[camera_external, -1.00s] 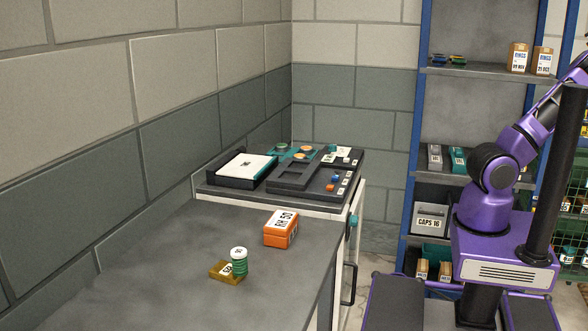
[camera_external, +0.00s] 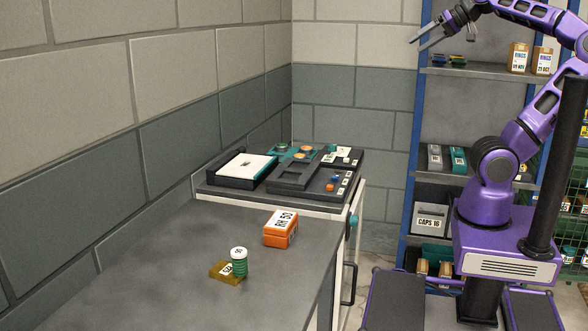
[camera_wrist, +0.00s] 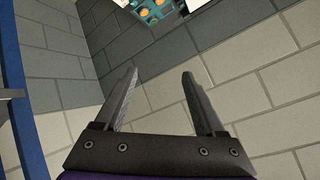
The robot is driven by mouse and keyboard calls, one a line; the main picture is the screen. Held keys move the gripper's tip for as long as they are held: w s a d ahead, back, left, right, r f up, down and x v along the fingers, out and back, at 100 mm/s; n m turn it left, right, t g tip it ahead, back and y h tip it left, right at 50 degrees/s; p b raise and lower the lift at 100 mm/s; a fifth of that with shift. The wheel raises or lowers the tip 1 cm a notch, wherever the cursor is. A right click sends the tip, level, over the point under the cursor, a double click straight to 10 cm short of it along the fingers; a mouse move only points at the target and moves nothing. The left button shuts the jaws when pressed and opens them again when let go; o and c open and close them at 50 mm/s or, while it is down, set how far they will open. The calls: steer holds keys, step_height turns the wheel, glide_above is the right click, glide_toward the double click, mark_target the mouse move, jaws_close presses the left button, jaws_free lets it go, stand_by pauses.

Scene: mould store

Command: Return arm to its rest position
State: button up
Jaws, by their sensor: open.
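My gripper (camera_external: 432,40) is at the upper right in the external view, raised in front of the blue-framed shelf and well above the bench. Its two fingers are apart with nothing between them. In the wrist view my gripper (camera_wrist: 160,88) shows both dark fingers spread and empty, with the block wall behind. My purple arm arches up from its base and bends over to the left.
A grey bench (camera_external: 180,255) holds an orange box (camera_external: 280,229) and a green-banded stack (camera_external: 239,262) on a brown piece (camera_external: 224,271). Dark trays (camera_external: 290,178) stand at its far end. A shelf (camera_external: 470,72) carries boxes near my arm. The air over the bench is clear.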

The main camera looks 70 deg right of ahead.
steer(key=w+a+f+n+g+y, duration=0.1)
steer(key=w+a+f+n, duration=0.1)
steer(key=a, duration=0.4)
steer(key=w+a+f+n, duration=0.1)
steer(key=w+a+f, duration=0.15)
steer(key=a, duration=0.35)
steer(key=s+a+f+n+g+p, duration=0.1)
steer(key=a+f+n+g, duration=0.3)
steer(key=a+f, duration=0.9)
steer(key=a+n, duration=0.1)
steer(key=a, duration=0.4)
steer(key=shift+s+f, duration=0.25)
steer(key=shift+f, duration=0.15)
step_height(320, 180, down, 9)
steer(key=b, duration=0.9)
steer(key=shift+f, duration=0.15)
